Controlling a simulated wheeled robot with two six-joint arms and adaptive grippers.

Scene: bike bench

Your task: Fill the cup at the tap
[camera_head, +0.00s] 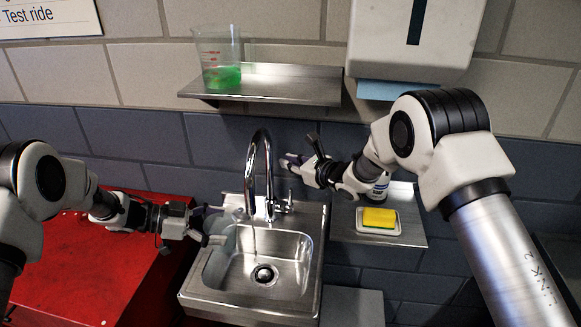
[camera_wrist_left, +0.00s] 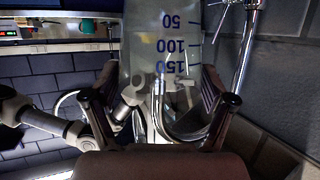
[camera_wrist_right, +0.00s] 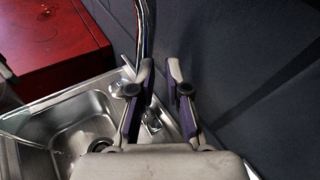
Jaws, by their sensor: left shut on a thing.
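My left gripper (camera_head: 210,228) is shut on a clear cup (camera_wrist_left: 178,45) with blue 50, 100 and 150 marks. In the head view the cup is faint, at the left side of the sink basin (camera_head: 290,262). The chrome tap (camera_head: 262,165) arches over the basin. A thin pale stream, seemingly water, runs down from its spout, to the right of the cup. Any water in the cup cannot be made out. My right gripper (camera_head: 287,162) is open and empty, above and behind the tap handle (camera_head: 285,205); its parted fingers show in the right wrist view (camera_wrist_right: 160,68).
A beaker with green liquid (camera_head: 219,60) stands on the upper shelf (camera_head: 290,85). A yellow sponge (camera_head: 379,217) in a dish and a partly hidden bottle (camera_head: 380,189) are on the right shelf (camera_head: 412,232). A red cabinet (camera_head: 90,265) is at left, a towel dispenser (camera_head: 445,40) above right.

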